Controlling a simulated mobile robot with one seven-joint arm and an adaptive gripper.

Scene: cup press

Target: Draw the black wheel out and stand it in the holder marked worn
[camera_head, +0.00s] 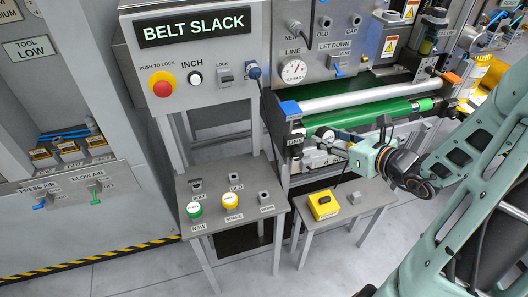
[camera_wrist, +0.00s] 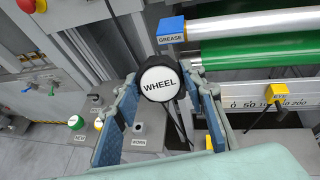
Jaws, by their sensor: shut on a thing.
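The black wheel (camera_wrist: 145,93) has a white face marked WHEEL and sits between my fingertips. My gripper (camera_wrist: 158,80) is shut on it, one finger on each side. In the head view my gripper (camera_head: 338,147) is at the front of the roller machine, above the low right stand. I cannot tell whether the wheel is clear of its seat. The holder marked WORN (camera_head: 265,196) is a small socket at the right of the grey stand, and it looks empty. It also shows in the wrist view (camera_wrist: 138,127), below and left of the wheel.
On the grey stand (camera_head: 228,222), a green-based knob (camera_head: 194,209) stands at NEW and a yellow one (camera_head: 229,200) at SPARE. A yellow box (camera_head: 323,204) sits on the low stand (camera_head: 372,198). The green roller (camera_head: 385,112) and a blue GREASE block (camera_head: 290,108) are close by.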

